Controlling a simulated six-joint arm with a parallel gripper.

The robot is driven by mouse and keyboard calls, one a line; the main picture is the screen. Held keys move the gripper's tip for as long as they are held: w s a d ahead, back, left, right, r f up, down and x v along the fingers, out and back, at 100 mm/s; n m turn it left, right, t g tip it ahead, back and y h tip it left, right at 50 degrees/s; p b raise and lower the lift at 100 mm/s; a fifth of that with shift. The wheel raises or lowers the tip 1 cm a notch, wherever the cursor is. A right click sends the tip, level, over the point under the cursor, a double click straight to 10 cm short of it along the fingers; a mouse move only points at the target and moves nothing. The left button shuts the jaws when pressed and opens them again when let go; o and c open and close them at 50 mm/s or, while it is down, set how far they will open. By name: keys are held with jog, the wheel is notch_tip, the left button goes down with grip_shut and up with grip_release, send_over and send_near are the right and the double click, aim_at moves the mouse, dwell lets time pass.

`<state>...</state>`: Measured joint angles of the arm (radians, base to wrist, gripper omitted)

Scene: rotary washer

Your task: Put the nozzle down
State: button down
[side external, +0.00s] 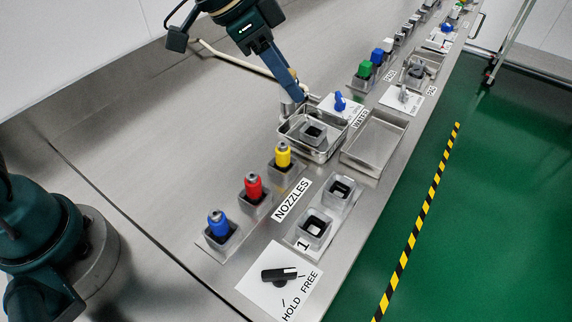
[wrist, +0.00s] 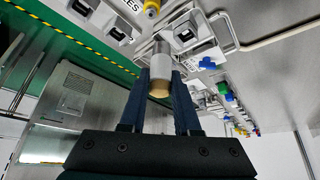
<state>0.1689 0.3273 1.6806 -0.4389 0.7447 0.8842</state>
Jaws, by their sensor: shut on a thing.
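My gripper (side external: 294,94) is shut on a grey nozzle (wrist: 161,66), with a finger on each side of it in the wrist view. The end of the nozzle nearest the wrist camera looks tan. In the side external view the nozzle (side external: 289,108) is mostly hidden by the fingers and shows beside the back left of a metal basin (side external: 325,156). A square socket (side external: 313,133) stands in the basin and looks empty. I cannot tell how high the nozzle is above the basin.
Blue (side external: 218,224), red (side external: 253,186) and yellow (side external: 283,155) nozzles stand in holders at the left. Two empty square sockets (side external: 314,228) are in front of them. A black-handled HOLD/FREE switch (side external: 279,275) is near the front. An empty shallow tray (side external: 375,140) lies right of the basin. A blue WATER lever (side external: 340,102) is behind.

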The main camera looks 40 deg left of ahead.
jog(key=d+f, duration=0.2)
jog(key=d, duration=0.1)
jog(key=s+d+f, duration=0.1)
jog(key=d+f, duration=0.1)
jog(key=d, duration=0.2)
jog(key=d+f, duration=0.3)
jog(key=d, duration=0.1)
jog(key=shift+s+d, duration=0.2)
jog(key=shift+s, duration=0.2)
jog(key=shift+f, duration=1.8)
jog(key=shift+f, duration=0.7)
jog(key=c, duration=0.6)
grip_release()
jog(key=shift+r, duration=0.1)
